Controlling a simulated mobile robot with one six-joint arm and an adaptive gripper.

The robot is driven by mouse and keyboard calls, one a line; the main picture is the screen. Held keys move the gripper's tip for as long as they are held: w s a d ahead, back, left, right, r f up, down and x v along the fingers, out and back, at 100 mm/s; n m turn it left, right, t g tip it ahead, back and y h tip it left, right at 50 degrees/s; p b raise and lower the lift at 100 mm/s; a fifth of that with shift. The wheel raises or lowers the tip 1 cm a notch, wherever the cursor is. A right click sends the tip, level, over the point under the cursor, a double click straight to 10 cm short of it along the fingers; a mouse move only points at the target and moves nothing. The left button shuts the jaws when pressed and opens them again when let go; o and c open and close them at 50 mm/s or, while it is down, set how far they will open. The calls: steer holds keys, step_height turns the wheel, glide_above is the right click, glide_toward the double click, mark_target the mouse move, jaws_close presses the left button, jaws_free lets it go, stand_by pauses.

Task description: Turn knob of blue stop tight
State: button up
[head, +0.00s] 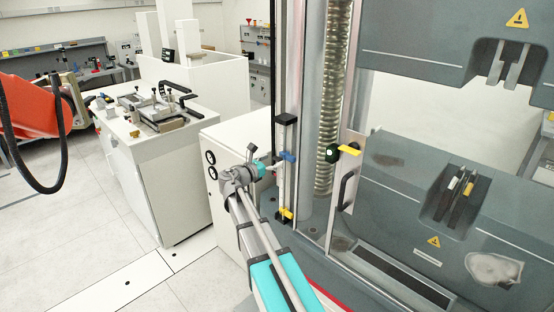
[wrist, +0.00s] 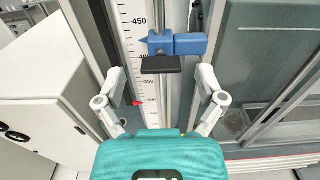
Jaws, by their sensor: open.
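The blue stop (wrist: 186,44) sits on the vertical rail beside a ruler scale (wrist: 133,40), just below the 450 mark in the wrist view. A blue pointed piece faces the scale on its left. A flat black part (wrist: 162,65) at its front looks like its knob; how tight it is cannot be told. In the head view the blue stop (head: 288,156) is small, on the post between a black upper block and a yellow stop (head: 286,214). My gripper (wrist: 160,78) is open and empty, its fingers spread either side of the black part, apart from it.
The testing machine's grey housing (head: 395,205) stands right of the rail, with a yellow lever (head: 349,150) and a black handle (head: 347,189) close by. A white cabinet (wrist: 45,90) is at the left. A small red marker (wrist: 138,103) shows low on the scale.

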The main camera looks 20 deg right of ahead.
mark_target(278, 158)
steer(key=shift+x, duration=1.15)
